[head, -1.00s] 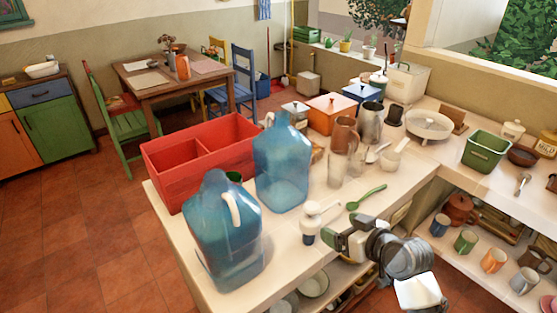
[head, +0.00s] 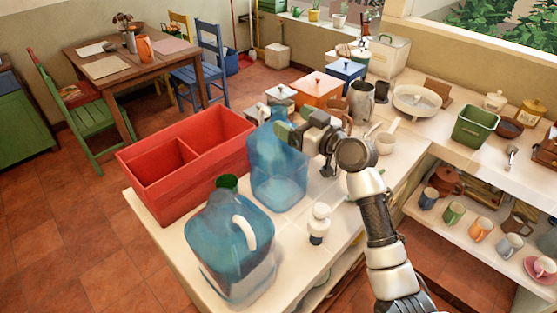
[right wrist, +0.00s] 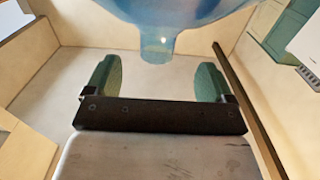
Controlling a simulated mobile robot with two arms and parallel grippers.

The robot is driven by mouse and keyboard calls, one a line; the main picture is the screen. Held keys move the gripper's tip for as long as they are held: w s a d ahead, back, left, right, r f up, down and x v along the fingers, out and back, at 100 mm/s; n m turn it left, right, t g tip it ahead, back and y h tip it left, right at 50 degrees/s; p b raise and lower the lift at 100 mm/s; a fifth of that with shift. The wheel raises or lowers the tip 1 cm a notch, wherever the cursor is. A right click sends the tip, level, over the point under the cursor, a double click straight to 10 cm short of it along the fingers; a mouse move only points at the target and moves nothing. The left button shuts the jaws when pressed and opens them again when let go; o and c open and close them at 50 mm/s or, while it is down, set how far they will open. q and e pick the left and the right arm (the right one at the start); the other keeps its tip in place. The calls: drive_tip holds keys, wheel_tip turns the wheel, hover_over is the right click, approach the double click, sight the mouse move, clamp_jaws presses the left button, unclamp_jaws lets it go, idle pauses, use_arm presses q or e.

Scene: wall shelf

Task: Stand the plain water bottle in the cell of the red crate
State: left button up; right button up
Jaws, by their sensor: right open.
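The plain water bottle (head: 277,180), clear blue with no handle, stands upright on the counter beside the red crate. The red crate (head: 165,190) has a divider between two cells, which look empty where I see into them. My right gripper (head: 288,131) is open at the upper part of the plain bottle. In the right wrist view the bottle's neck (right wrist: 158,47) points toward the gap between the green finger pads (right wrist: 157,80); I see no contact. A second blue bottle (head: 225,262), with a white handle, stands nearer. My left gripper is not in view.
Orange (head: 315,92) and blue (head: 346,73) boxes and a metal pitcher (head: 361,103) stand behind the gripper.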

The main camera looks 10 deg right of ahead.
sight(286, 116)
drive_tip(key=p+x, duration=0.2)
drive_tip(key=x, duration=0.2)
drive_tip(key=shift+w+r, duration=0.15)
drive_tip(key=shift+w, duration=0.25)
drive_tip(key=shift+w+a+p, duration=0.3)
drive_tip(key=shift+w+p, duration=0.05)
drive_tip(key=shift+w, duration=0.1)
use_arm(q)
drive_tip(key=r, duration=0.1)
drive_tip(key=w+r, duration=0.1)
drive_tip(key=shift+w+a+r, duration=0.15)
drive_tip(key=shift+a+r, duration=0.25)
use_arm(e)
drive_tip(key=c, duration=1.4)
